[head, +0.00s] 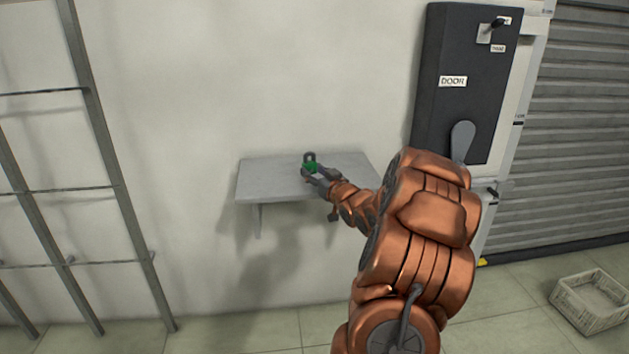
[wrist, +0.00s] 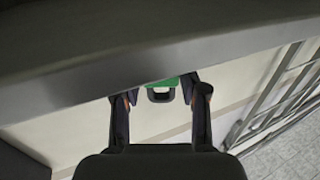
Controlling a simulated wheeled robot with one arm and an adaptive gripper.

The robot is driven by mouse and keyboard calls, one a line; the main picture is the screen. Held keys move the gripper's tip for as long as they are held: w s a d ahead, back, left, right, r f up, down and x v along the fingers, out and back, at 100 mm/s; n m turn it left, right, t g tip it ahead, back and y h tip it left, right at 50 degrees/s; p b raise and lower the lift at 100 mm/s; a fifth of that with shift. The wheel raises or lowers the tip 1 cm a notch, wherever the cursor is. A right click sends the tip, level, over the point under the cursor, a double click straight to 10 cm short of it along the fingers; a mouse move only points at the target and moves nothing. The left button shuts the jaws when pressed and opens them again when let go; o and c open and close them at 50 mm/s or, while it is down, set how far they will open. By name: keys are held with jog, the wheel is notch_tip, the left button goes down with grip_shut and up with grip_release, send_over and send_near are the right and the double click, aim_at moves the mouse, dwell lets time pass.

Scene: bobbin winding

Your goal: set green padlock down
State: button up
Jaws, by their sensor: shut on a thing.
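The green padlock (head: 311,167) is between the fingertips of my gripper (head: 316,174), at the wall shelf (head: 262,180) in the head view. Its dark shackle points up there. In the wrist view, the padlock's green body (wrist: 162,82) and dark shackle show between the two fingers of my gripper (wrist: 156,90), which is shut on it. Much of the body is hidden in that view, close by the shelf's edge (wrist: 235,48). I cannot tell whether the padlock touches the shelf.
The shelf top is bare on both sides of the padlock. A dark panel labelled DOOR (head: 437,115) hangs at the right, beside a roller shutter (head: 580,120). A metal rack (head: 105,150) stands at the left. A pale crate (head: 590,302) is on the floor at the right.

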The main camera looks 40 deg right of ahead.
jog(key=shift+f, duration=1.1)
jog(key=shift+f, duration=0.1)
jog(key=o, duration=1.3)
jog(key=shift+r, duration=0.2)
jog(key=v, duration=1.2)
